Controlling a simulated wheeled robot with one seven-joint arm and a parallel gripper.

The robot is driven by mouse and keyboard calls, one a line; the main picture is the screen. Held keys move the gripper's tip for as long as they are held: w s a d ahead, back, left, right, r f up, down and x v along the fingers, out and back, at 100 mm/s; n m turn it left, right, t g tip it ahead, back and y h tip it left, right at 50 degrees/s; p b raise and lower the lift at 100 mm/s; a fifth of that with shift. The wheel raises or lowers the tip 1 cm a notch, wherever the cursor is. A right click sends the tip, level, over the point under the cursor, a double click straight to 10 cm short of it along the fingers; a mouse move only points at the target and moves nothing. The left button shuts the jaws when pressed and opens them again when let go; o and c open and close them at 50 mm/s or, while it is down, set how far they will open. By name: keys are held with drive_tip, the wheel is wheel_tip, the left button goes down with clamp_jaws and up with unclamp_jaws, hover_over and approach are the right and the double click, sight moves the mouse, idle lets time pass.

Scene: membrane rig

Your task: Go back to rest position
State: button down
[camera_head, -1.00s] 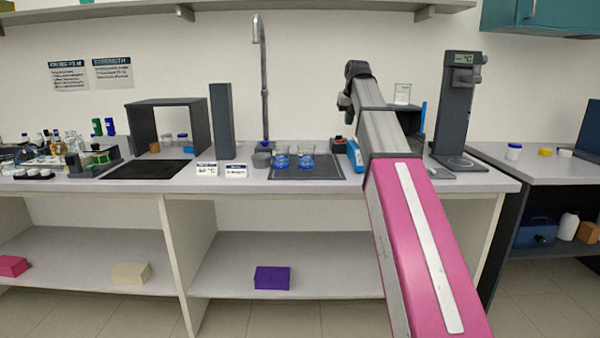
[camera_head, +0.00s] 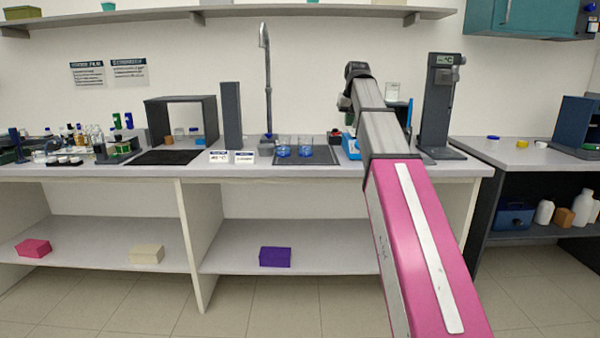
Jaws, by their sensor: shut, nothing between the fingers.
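My arm reaches forward from the lower right of the head view, with a pink link and grey links beyond it. It bends at a dark joint in front of the back wall. A small dark part of my arm hangs below that joint, left of the grey link. I cannot make out my gripper's fingers; they seem hidden behind the arm. No held object shows. The arm stands in front of the right part of the workbench (camera_head: 330,172) and hides some of the items there.
Two beakers with blue liquid (camera_head: 284,150) stand on a dark mat. A tall dark instrument (camera_head: 437,105) stands right of my arm. A tap (camera_head: 267,85) and a dark frame (camera_head: 182,105) stand further left. A purple box (camera_head: 275,257) lies on the lower shelf. Floor shows in front.

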drive_tip(key=s+f+g, duration=0.1)
drive_tip(key=s+f, duration=0.2)
drive_tip(key=f, duration=0.8)
drive_tip(key=s+f, duration=0.3)
drive_tip(key=f, duration=0.8)
drive_tip(key=s+f+g, duration=0.1)
drive_tip(key=s+f, duration=0.2)
drive_tip(key=f, duration=0.7)
drive_tip(key=s+d+f+g, duration=0.1)
drive_tip(key=s+f, duration=1.7)
drive_tip(key=f, duration=0.4)
drive_tip(key=shift+s+f+h, duration=0.3)
drive_tip(key=shift+f+h, duration=0.1)
drive_tip(key=shift+d, duration=0.1)
